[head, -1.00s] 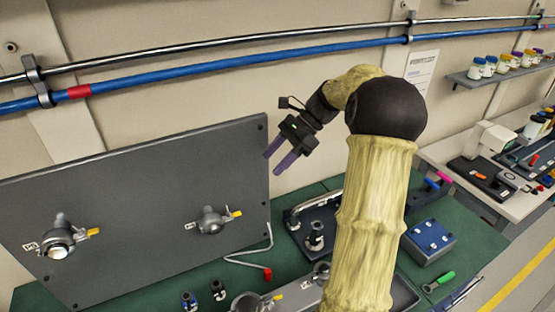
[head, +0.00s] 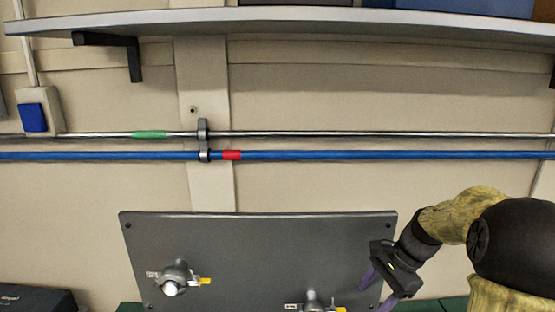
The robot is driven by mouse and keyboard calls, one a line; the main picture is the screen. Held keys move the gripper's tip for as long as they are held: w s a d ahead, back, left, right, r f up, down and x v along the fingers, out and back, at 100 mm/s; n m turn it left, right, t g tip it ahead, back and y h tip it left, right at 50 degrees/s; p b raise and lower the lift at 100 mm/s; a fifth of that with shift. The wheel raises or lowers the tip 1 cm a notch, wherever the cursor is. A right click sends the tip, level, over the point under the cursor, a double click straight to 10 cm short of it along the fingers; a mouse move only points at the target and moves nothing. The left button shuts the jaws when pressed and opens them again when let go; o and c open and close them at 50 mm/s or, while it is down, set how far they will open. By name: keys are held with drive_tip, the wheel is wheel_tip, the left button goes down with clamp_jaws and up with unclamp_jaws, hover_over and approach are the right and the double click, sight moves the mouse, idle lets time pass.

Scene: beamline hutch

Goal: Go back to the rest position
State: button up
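My gripper (head: 378,289) is at the lower right of the head view, in front of the right edge of a grey upright panel (head: 262,243). Its purple fingers point down and left and stand apart, with nothing seen between them. The fingertips come near the bottom edge of the picture. My arm bends down to the right behind it. The panel carries two round metal fittings with yellow levers, one at the left (head: 173,279) and one lower at the middle (head: 313,302), partly cut off.
A blue pipe (head: 400,155) and a thin metal pipe (head: 380,134) run along the wall above the panel. A shelf (head: 330,22) spans the top. A blue switch box (head: 33,117) is at the left. A dark case (head: 35,300) sits lower left. A strip of green bench (head: 455,303) shows.

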drive_tip(key=s+a+f+n+t+h+b, duration=0.1)
drive_tip(key=s+a+f+n+h, duration=0.1)
drive_tip(key=s+n, duration=0.4)
drive_tip(key=s+a+f+n+t+h, duration=0.1)
drive_tip(key=s+a+f+n+h, duration=0.2)
drive_tip(key=s+a+f+n, duration=0.2)
drive_tip(key=s+f+n, duration=0.1)
drive_tip(key=n, duration=0.2)
drive_tip(key=shift+s+f+t+b, duration=0.15)
drive_tip(key=shift+s+t+b, duration=0.15)
drive_tip(key=shift+s+b, duration=0.05)
idle(0.4)
